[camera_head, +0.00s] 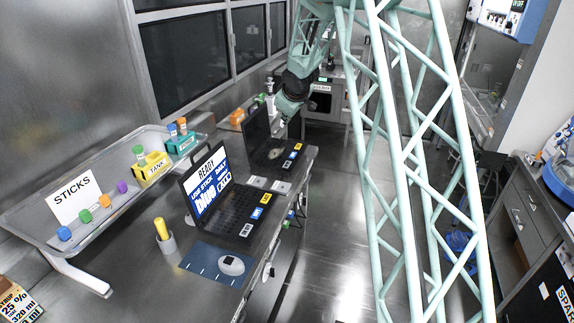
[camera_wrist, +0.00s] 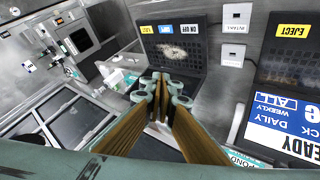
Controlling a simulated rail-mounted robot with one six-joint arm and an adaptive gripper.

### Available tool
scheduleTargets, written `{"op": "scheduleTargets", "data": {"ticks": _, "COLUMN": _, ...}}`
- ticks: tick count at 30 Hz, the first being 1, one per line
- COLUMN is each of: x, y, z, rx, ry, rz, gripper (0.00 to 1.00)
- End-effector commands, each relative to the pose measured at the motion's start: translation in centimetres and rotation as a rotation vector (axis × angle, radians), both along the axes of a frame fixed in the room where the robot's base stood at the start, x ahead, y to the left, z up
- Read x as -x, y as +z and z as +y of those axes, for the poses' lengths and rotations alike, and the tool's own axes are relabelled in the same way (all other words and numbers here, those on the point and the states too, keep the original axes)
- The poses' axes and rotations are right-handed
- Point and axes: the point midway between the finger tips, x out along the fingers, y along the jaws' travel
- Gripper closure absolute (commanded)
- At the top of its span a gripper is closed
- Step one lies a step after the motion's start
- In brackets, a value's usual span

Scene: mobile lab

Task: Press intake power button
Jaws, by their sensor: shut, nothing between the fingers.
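Two small pale plates with a dark centre lie on the metal counter between the black laptop-like devices. The far black device (camera_wrist: 180,50) carries yellow, blue and white label keys, one marked "ON OFF" (camera_wrist: 165,29). It also shows in the head view (camera_head: 272,152). My gripper (camera_wrist: 160,88) is shut and empty, above the counter near this device, apart from the plates. In the head view my gripper (camera_head: 287,106) is behind the device's lid.
A nearer device (camera_head: 228,207) with a "READY" screen stands on the counter. A raised metal tray (camera_head: 110,215) holds coloured items on the left. A yellow stick stands in a grey cup (camera_head: 167,243). A white puck (camera_head: 231,265) lies on a blue mat.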

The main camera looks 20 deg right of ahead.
Motion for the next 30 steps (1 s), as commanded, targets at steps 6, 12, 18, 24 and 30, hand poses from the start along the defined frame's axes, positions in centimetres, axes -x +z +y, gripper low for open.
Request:
{"op": "scheduleTargets", "data": {"ticks": 6, "x": -2.0, "y": -2.7, "z": -1.0, "rx": 0.006, "ry": 0.032, "rz": -0.005, "gripper": 1.0}}
{"op": "scheduleTargets", "data": {"ticks": 12, "x": -3.7, "y": -5.2, "z": -1.7, "rx": 0.009, "ry": 0.064, "rz": -0.011, "gripper": 1.0}}
{"op": "scheduleTargets", "data": {"ticks": 18, "x": -5.3, "y": -7.7, "z": -2.4, "rx": 0.011, "ry": 0.095, "rz": -0.018, "gripper": 1.0}}
{"op": "scheduleTargets", "data": {"ticks": 24, "x": -6.5, "y": -10.5, "z": -3.1, "rx": 0.011, "ry": 0.127, "rz": -0.023, "gripper": 1.0}}
{"op": "scheduleTargets", "data": {"ticks": 30, "x": -7.7, "y": -13.3, "z": -3.6, "rx": 0.01, "ry": 0.159, "rz": -0.028, "gripper": 1.0}}
